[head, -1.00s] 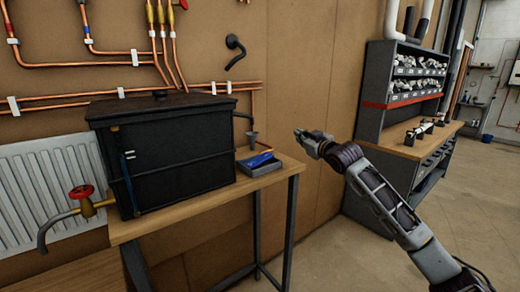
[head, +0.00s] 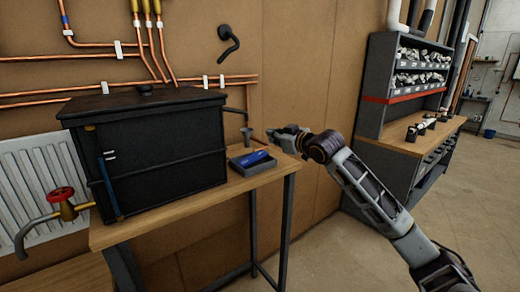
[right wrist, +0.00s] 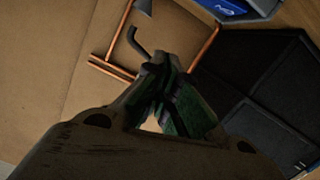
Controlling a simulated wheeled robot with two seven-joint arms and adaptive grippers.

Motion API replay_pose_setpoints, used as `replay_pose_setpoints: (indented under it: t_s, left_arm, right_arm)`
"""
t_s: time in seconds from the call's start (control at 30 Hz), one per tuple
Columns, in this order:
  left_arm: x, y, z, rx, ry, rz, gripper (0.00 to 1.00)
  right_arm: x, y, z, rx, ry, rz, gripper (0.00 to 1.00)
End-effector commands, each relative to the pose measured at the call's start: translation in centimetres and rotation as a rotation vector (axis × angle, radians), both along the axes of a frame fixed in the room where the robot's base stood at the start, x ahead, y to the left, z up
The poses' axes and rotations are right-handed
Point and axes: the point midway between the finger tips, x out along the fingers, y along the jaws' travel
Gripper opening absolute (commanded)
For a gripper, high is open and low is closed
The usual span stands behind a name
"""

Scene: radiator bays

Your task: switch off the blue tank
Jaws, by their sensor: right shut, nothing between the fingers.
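A dark, near-black lidded tank (head: 155,155) stands on a wooden bench, with a narrow blue upright strip (head: 109,185) at its front left. No wholly blue tank shows. A brass valve with a red handwheel (head: 61,195) and a grey bent pipe sits at its lower left. A thin spout (head: 236,110) leaves its right side above a small grey cup (head: 247,134). My right gripper (head: 270,134) is shut and empty, right of the tank, above and beyond the tray. In the right wrist view its fingers (right wrist: 165,85) meet, and the dark tank (right wrist: 262,95) is at right.
A grey tray (head: 240,170) holding a blue object (head: 252,158) sits at the bench's right end. Copper pipes (head: 40,100) and a black hook (head: 230,45) are on the wall. A white radiator (head: 40,180) is behind the tank. A shelved workbench (head: 410,90) stands at right.

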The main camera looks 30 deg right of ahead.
Motion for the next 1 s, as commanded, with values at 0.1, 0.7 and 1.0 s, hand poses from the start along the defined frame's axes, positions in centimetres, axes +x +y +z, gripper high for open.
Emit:
replay_pose_setpoints:
  t_s: [0.1, 0.7, 1.0]
  left_arm:
    - [-0.4, 0.3, 0.0, 0.003, 0.004, 0.000, 0.40]
    - [-2.2, 1.9, -0.1, 0.021, 0.026, -0.005, 0.40]
    - [-0.2, 0.5, 0.2, 0.006, 0.002, -0.001, 0.40]
  right_arm:
    - [-0.1, 0.0, -0.7, 0.012, 0.031, -0.001, 0.00]
    - [-0.3, -0.3, -1.8, 0.030, 0.084, -0.019, 0.00]
    - [0.1, -0.3, -1.8, 0.030, 0.082, -0.020, 0.00]
